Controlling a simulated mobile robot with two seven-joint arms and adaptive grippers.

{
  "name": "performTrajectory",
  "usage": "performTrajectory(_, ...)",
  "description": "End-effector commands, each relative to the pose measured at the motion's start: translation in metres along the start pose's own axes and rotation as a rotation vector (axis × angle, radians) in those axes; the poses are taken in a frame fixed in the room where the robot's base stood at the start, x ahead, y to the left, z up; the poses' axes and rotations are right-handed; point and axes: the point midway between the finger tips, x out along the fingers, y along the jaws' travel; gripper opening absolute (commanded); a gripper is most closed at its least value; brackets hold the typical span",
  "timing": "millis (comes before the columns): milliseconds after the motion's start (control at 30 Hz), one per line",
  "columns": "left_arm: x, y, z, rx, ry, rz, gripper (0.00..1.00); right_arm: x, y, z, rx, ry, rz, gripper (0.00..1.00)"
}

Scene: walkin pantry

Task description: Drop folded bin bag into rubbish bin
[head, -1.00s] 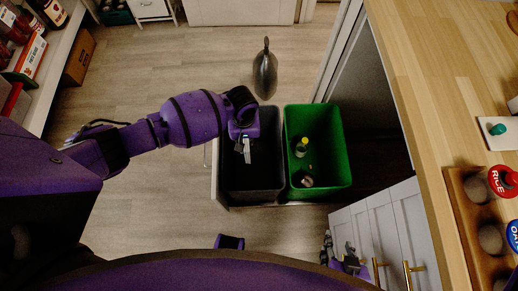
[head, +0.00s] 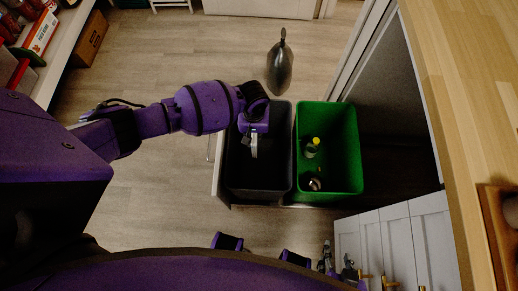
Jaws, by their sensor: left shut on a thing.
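My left gripper (head: 254,146) points down over the dark grey bin (head: 290,150), within its outline as seen from above. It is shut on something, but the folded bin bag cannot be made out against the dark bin. The green bin (head: 360,155) stands just right of the dark bin. It holds a bottle with a yellow cap (head: 312,147) and a small metallic item (head: 315,184). My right gripper (head: 349,267) is low in the view by the white cupboard, small and partly hidden by my body; its jaws are unclear.
A dark oval object with a thin handle (head: 280,68) stands on the floor behind the bins. White cupboard doors (head: 405,235) and a wooden counter (head: 460,90) are at right. Shelves with goods and a cardboard box (head: 88,38) are at left. Floor at left is open.

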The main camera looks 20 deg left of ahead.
Motion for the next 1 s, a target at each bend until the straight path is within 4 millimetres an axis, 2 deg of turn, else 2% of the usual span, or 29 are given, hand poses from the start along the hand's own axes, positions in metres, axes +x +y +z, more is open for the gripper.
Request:
performTrajectory(167,-0.002,0.0,-0.001,0.0,0.002,0.001,0.0,-0.001,-0.001,0.0,0.001,-0.002,0.0,0.4)
performTrajectory(200,-0.002,0.0,-0.001,0.0,0.002,0.001,0.19,-0.001,-0.001,0.001,0.002,-0.004,0.0,0.4)
performTrajectory(367,-0.002,0.0,-0.001,0.0,0.001,0.001,0.39,-0.002,0.0,0.007,0.002,-0.014,0.001,0.4)
performTrajectory(733,-0.006,0.0,-0.001,0.0,0.001,0.001,0.39,-0.003,-0.001,0.009,0.003,-0.018,0.001,0.4)
performTrajectory(867,-0.025,0.001,-0.001,0.0,0.003,0.002,0.39,-0.003,0.0,0.008,0.003,-0.016,0.001,0.4)
performTrajectory(1000,-0.055,0.0,-0.001,0.001,0.004,0.003,0.39,-0.003,0.0,0.008,0.002,-0.015,0.001,0.4)
